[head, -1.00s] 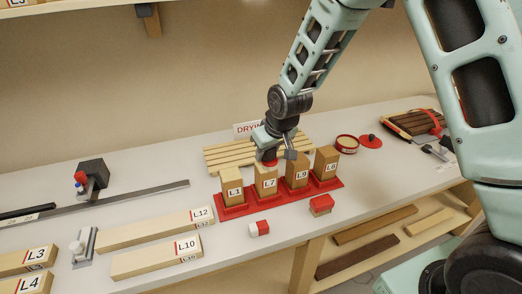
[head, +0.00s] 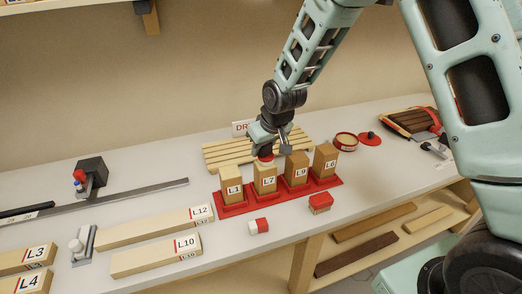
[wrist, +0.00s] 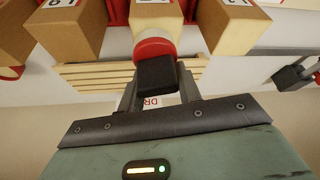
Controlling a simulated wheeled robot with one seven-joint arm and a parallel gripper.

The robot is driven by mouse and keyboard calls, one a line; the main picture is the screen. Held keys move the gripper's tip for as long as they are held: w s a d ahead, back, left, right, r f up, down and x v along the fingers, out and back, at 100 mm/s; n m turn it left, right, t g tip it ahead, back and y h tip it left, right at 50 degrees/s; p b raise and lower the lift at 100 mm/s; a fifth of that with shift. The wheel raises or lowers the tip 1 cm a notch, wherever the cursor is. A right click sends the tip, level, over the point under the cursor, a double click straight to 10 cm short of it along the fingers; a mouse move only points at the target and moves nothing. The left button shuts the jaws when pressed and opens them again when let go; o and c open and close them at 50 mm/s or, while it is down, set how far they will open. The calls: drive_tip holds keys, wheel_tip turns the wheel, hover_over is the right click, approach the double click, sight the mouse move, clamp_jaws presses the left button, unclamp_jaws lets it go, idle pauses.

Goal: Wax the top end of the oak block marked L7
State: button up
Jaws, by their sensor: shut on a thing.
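The oak block marked L7 (head: 265,182) stands upright in the red stand (head: 232,211), between L1 (head: 232,186) and L9 (head: 297,170). My gripper (wrist: 158,82) is shut on the dark handle of a dauber (wrist: 156,73) with a round red-rimmed head. In the head view the red head (head: 265,158) is at the top end of L7 and appears to rest on it. In the wrist view the head overlaps the end of L7 (wrist: 156,14); the contact face and any wax there are hidden.
L6 (head: 326,160) stands at the stand's right end. A slatted rack (head: 225,155) lies behind the stand. An open red tin (head: 346,142) and its lid (head: 369,139) are to the right.

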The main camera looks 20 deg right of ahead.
drive_tip(key=shift+w+d, duration=0.45)
drive_tip(key=shift+w, duration=0.05)
drive_tip(key=shift+s+a+f, duration=0.1)
drive_tip(key=shift+s+a, duration=0.5)
drive_tip(key=shift+s, duration=0.05)
drive_tip(key=shift+r+p, duration=1.85)
drive_tip(key=shift+r, duration=1.15)
drive_tip(key=shift+r, duration=0.1)
wheel_tip(320, 180, up, 3)
drive_tip(key=shift+f+p, duration=0.1)
drive_tip(key=shift+p, duration=0.9)
